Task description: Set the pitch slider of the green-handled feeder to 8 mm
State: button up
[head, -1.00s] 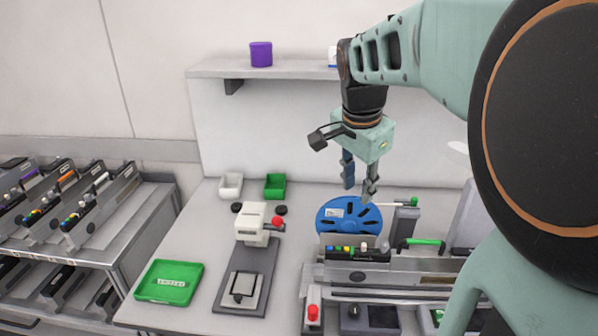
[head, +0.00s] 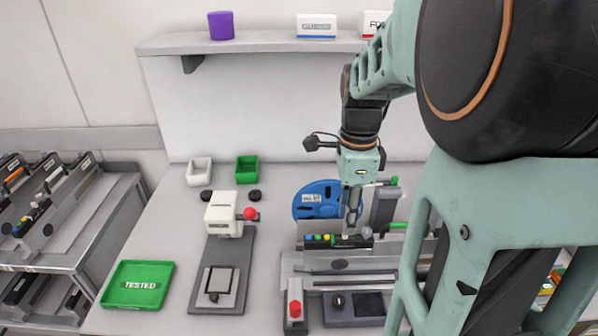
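A grey feeder (head: 362,262) lies on the bench at the lower right, with a green handle (head: 397,225) at its upper right. A row of small coloured pieces (head: 318,238) runs along its top left part. A grey rounded knob (head: 366,233) is just right of them. The pitch slider and its scale are too small to make out. My gripper (head: 350,228) points down over the feeder's top, between the coloured pieces and the knob. Its fingertips are close to the feeder; contact cannot be told. The fingers overlap in this view, so their gap is hidden.
A blue reel (head: 322,200) stands behind the feeder. A block with a red button (head: 295,308) and a dark panel (head: 369,304) are in front. A white press (head: 223,213) and a green "TESTED" tray (head: 138,285) are left. My arm hides the right side.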

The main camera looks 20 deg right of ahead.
jog(key=shift+f, duration=1.85)
grip_shut()
